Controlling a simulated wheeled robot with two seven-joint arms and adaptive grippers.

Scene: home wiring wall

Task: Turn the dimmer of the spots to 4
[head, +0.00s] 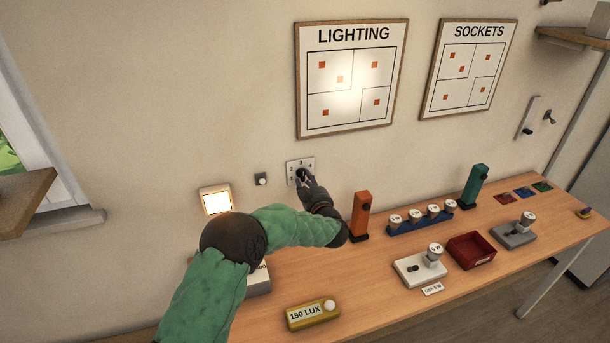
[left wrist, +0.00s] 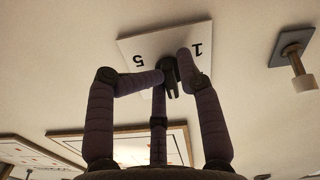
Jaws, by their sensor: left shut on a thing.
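The dimmer is a pale square plate (head: 293,162) on the wall with numbers around a dark knob (left wrist: 172,85). In the head view 2, 3 and 4 are readable along its top. My left gripper (head: 303,178) is at the plate, shut on the knob and covering its lower part. In the left wrist view the plate (left wrist: 150,42) appears upside down with 5 and 1 readable, and the fingers (left wrist: 173,70) close around the knob from both sides. The knob's pointer setting cannot be told. My right gripper is not in view.
The LIGHTING board (head: 350,80) above has a bright patch. The wooden table (head: 380,285) carries a yellow "150 LUX" box (head: 313,314), an orange block (head: 360,215) and a red tray (head: 471,251).

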